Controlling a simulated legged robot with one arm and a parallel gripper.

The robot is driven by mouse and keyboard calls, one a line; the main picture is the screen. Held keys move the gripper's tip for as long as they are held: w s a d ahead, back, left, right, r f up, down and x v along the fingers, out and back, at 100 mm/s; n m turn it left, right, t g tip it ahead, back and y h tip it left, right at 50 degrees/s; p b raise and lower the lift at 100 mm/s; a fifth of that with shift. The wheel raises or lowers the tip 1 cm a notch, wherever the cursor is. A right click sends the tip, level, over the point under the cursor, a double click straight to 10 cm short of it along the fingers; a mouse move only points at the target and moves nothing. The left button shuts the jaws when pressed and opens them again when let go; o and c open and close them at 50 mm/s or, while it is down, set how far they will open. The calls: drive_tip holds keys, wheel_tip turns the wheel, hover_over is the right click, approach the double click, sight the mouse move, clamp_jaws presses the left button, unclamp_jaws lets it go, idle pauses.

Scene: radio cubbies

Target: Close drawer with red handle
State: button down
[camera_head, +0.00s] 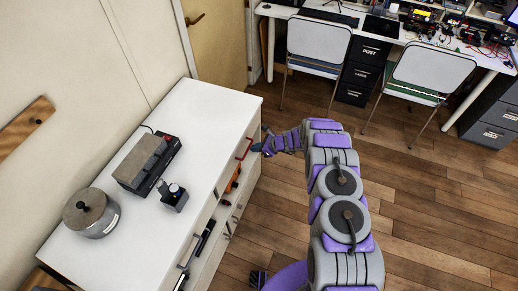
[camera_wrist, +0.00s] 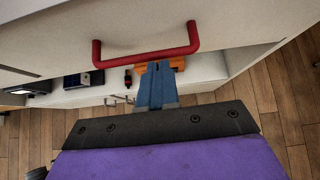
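The red handle (camera_wrist: 146,54) is a bar on a white drawer front (camera_wrist: 120,18), seen at the top of the wrist view. In the head view the red handle (camera_head: 244,149) is on the upper far end of the white cabinet. My gripper (camera_wrist: 157,72) has its blue fingers together just beside the handle bar, nearer the camera, with nothing seen between them. Whether they touch the handle or drawer front is unclear. In the head view my gripper (camera_head: 258,147) is by the handle. How far the drawer is out is hard to tell.
The white cabinet top (camera_head: 205,110) holds a dark boxy device (camera_head: 146,160), a small black item (camera_head: 173,196) and a round pot (camera_head: 91,213). Lower compartments hold an orange object (camera_head: 233,180) and dark items. Wood floor (camera_head: 290,215) is clear right of the cabinet; chairs and desks stand behind.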

drive_tip(key=shift+a+r, duration=0.15)
drive_tip(key=shift+a, duration=0.2)
drive_tip(key=shift+d, duration=0.1)
